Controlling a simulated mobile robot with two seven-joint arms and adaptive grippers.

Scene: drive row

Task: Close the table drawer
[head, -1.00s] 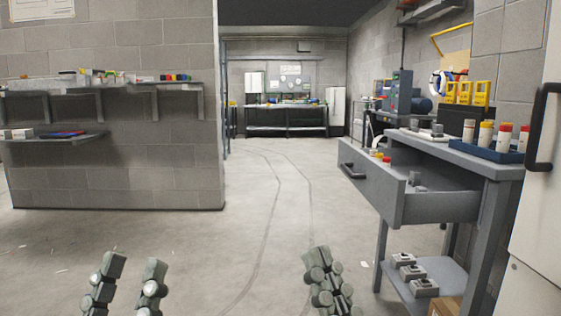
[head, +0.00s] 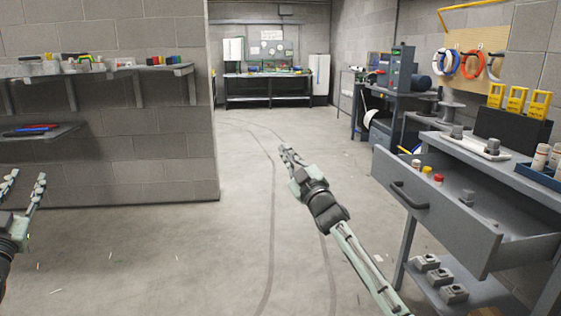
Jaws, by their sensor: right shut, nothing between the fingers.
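The table (head: 510,167) is a grey workbench at the right. Its drawer (head: 433,213) is pulled open toward the aisle, with a dark bar handle (head: 409,195) on its front. Small items with red, yellow and white colours and a grey block lie inside. My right gripper (head: 284,150) is shut and empty, held over the floor to the left of the drawer and apart from it. My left gripper (head: 26,181) is at the far left edge, partly cut off; its two fingers are apart with nothing between them.
Grey blocks (head: 440,277) sit on the table's lower shelf. A blue tray (head: 537,173) with bottles stands on the table top. A block wall with shelves (head: 100,70) is at the left.

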